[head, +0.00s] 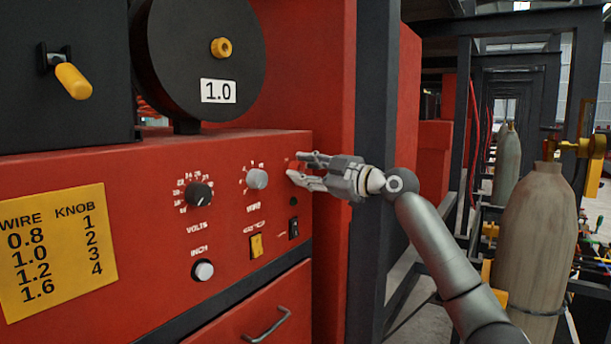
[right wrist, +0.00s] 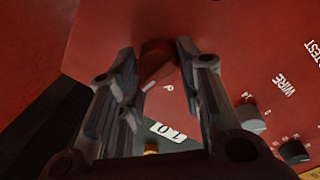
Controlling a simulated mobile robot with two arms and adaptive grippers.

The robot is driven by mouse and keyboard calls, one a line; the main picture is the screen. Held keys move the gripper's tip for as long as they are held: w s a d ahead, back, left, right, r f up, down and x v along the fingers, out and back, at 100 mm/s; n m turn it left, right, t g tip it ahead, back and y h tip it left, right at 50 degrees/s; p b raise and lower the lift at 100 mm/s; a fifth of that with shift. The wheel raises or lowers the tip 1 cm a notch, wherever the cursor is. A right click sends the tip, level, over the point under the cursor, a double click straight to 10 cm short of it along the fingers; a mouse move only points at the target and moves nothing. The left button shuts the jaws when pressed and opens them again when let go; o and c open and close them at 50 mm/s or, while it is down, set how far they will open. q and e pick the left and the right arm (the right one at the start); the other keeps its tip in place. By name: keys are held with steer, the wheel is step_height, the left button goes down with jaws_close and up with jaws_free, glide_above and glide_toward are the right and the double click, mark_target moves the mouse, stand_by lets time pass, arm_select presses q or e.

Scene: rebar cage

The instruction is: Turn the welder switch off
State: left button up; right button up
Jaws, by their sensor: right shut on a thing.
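The welder (head: 130,170) is a red machine with a control panel, on the left of the head view. Its red switch (head: 294,166) sits near the panel's upper right edge, partly hidden by my gripper. In the right wrist view, the red switch (right wrist: 156,68) is a tilted red handle between the fingers. My right gripper (head: 298,168) reaches in from the right and is shut on this switch. Its two fingers also show in the right wrist view (right wrist: 158,75), one on each side of the handle. My left gripper is not in view.
The panel also carries a black volts knob (head: 199,195), a grey wire knob (head: 257,179), a yellow rocker (head: 256,246), a black rocker (head: 293,228) and a pale inch button (head: 203,270). A gas cylinder (head: 537,240) stands at right, beyond my arm.

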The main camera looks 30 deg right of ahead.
steer(key=n+b, duration=0.1)
steer(key=n, duration=0.4)
steer(key=shift+f+n+b, duration=0.2)
steer(key=shift+n+b, duration=0.2)
steer(key=n+y+b, duration=0.1)
steer(key=n, duration=0.4)
steer(key=shift+f+n, duration=0.1)
steer(key=shift+n, duration=0.4)
steer(key=o, duration=1)
steer(key=shift+s, duration=0.1)
steer(key=shift+v, duration=5.9)
